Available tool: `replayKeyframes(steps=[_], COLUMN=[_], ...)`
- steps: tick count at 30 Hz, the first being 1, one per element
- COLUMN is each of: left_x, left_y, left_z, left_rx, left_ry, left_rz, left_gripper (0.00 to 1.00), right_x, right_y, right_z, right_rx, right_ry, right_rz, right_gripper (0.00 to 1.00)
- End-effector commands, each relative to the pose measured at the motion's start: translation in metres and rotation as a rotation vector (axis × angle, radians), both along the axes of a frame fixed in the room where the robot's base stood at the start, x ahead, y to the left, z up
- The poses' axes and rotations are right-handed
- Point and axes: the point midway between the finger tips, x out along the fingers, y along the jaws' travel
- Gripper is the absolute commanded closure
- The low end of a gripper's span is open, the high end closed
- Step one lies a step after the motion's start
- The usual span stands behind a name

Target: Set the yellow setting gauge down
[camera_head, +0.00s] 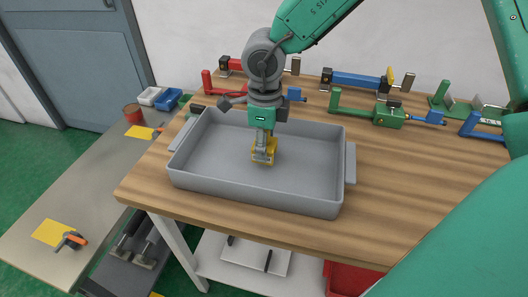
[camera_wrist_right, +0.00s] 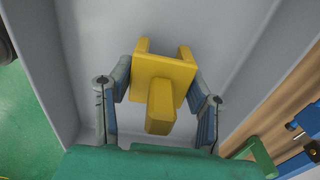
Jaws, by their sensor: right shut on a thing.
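The yellow setting gauge (camera_head: 271,146) is a small block, held inside the grey tray (camera_head: 212,179) near its middle. In the right wrist view the gauge (camera_wrist_right: 160,84) shows a forked far end and a stub pointing toward the camera. My right gripper (camera_head: 264,157) points down into the tray and is shut on the gauge. In the wrist view its two fingers (camera_wrist_right: 160,90) press the gauge from both sides. I cannot tell whether the gauge touches the tray floor. My left gripper is not in view.
The tray stands on a wooden bench (camera_head: 400,190), its walls close around my gripper. Red, blue and green clamp-like fixtures (camera_head: 357,80) line the back. A lower grey table (camera_head: 60,205) at left holds yellow sheets, small bins and a red can (camera_head: 132,112). The bench right of the tray is clear.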

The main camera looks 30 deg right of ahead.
Motion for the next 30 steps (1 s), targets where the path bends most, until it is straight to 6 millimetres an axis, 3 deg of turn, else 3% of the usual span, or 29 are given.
replayKeyframes(steps=[4, 15, 16, 18, 30], left_x=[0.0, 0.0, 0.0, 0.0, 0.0], left_y=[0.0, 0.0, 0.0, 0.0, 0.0], left_z=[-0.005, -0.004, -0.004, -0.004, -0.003], left_rx=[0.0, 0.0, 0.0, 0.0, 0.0], left_ry=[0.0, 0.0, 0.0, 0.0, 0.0], left_rz=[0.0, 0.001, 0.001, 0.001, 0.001], left_gripper=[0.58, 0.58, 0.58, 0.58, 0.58], right_x=[0.0, 0.0, 0.0, 0.0, 0.001], right_y=[0.003, -0.002, -0.002, -0.002, 0.001], right_z=[-0.017, -0.021, -0.021, -0.021, -0.012], right_rx=[-0.003, 0.003, 0.003, 0.003, 0.001], right_ry=[-0.001, -0.002, -0.002, -0.002, -0.003], right_rz=[0.002, 0.001, 0.001, 0.001, 0.001], right_gripper=[0.87, 0.87, 0.52, 0.35, 0.35])
